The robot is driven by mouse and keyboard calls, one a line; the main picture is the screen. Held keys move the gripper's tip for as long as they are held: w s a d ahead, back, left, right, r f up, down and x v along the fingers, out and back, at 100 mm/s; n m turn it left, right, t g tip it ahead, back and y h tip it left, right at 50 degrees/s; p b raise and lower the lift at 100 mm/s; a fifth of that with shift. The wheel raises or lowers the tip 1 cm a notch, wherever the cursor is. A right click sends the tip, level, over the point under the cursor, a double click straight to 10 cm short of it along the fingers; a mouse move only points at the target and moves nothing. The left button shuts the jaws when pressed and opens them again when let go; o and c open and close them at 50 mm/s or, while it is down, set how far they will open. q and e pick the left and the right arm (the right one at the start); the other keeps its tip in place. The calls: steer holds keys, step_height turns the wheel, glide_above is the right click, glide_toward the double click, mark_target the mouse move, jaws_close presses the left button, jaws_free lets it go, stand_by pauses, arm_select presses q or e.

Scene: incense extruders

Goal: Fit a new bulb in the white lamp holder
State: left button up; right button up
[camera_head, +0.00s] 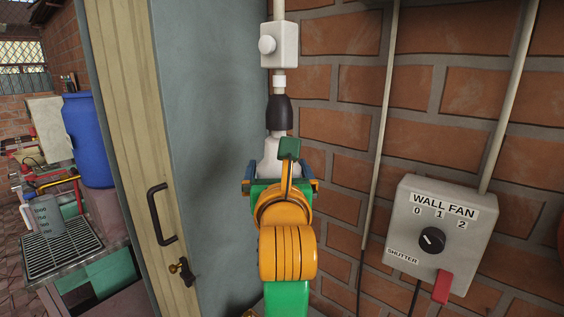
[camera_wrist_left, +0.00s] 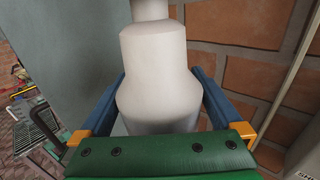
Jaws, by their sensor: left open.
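A white, bulb-shaped piece (camera_head: 268,158) hangs in line under a dark lamp holder (camera_head: 279,112) with a pale collar on top, beside the brick wall. Its lower part is hidden behind my left gripper (camera_head: 280,184). In the left wrist view the white piece (camera_wrist_left: 158,68) has a narrow neck, sloping shoulders and a wider body. There my left gripper (camera_wrist_left: 160,78) is open, with one blue finger on each side of the body. I cannot tell whether the fingers touch it. The joint between piece and holder looks closed from here. My right gripper is not in view.
A white switch box (camera_head: 279,44) sits on the conduit above the holder. A grey wall fan box (camera_head: 432,236) with a dial is on the right. A grey-blue door panel (camera_head: 210,150) stands close on the left. A bench with a blue barrel (camera_head: 89,140) is farther left.

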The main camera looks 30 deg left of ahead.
arm_select(q)
steer(key=c, duration=1.1)
steer(key=o, duration=1.1)
steer(key=shift+y, duration=0.3)
